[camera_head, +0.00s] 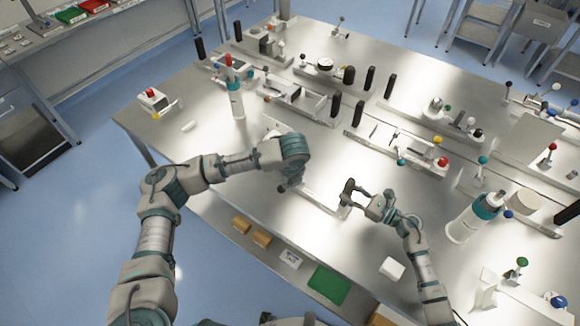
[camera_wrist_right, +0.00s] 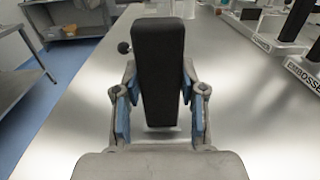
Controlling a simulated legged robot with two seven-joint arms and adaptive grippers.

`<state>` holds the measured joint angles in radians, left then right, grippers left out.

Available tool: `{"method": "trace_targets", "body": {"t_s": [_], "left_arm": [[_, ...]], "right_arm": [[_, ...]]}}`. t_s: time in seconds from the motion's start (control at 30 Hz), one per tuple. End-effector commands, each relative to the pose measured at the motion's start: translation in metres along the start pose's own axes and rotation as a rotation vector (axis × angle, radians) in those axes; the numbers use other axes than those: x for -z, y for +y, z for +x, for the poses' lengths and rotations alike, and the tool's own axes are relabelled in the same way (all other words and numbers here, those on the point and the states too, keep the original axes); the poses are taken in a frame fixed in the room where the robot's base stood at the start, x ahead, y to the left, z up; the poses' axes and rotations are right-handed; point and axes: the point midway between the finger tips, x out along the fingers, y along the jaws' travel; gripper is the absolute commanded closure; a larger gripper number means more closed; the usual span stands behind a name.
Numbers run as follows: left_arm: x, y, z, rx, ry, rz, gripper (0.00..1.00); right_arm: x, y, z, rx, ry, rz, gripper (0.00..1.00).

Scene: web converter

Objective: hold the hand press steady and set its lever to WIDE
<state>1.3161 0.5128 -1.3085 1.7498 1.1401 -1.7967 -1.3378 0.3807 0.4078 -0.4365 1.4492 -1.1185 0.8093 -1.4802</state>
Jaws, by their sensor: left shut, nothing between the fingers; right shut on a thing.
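The hand press (camera_head: 322,197) is a low grey bar-shaped device near the front edge of the steel table, with an upright black handle (camera_head: 347,190) at its right end. My right gripper (camera_head: 350,197) is shut on that black handle. In the right wrist view the handle (camera_wrist_right: 158,75) stands between the blue finger pads. A dark ball knob (camera_wrist_right: 124,47) shows behind it to the left. My left gripper (camera_head: 284,187) points down over the left part of the press, and its hand and wrist hide much of it. I cannot tell whether it touches the press. The lever's setting and the WIDE mark are not readable.
Similar devices with black handles and coloured knobs, such as one labelled device (camera_head: 400,148), stand in rows behind. A white-teal cylinder (camera_head: 235,95) stands behind left, another (camera_head: 470,218) at right. A white block (camera_head: 392,268) lies front right. Bare table surrounds the press.

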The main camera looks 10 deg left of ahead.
Motion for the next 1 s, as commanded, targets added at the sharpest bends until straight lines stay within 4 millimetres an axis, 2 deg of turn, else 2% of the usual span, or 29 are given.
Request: {"method": "trace_targets", "body": {"t_s": [0.03,0.7,0.73,0.8,0.83,1.0], "left_arm": [[0.0,0.0,0.001,0.0,0.0,0.0,1.0],[0.001,0.001,0.001,0.001,0.0,0.0,1.0],[0.001,0.001,0.001,0.001,0.0,0.0,1.0],[0.001,0.001,0.001,0.001,-0.001,0.0,1.0],[0.001,0.001,0.001,0.001,-0.001,0.0,1.0],[0.002,0.001,0.0,0.001,-0.001,0.0,1.0]], "right_arm": [[0.012,0.003,-0.001,-0.003,0.019,0.008,1.0],[0.003,0.004,-0.001,-0.003,0.016,0.006,1.0],[0.003,0.004,-0.001,-0.003,0.015,0.006,0.52],[0.002,0.004,-0.001,-0.002,0.014,0.005,0.34],[0.001,0.003,-0.001,-0.002,0.013,0.005,0.3],[-0.002,0.003,-0.001,-0.001,0.009,0.002,0.3]]}}
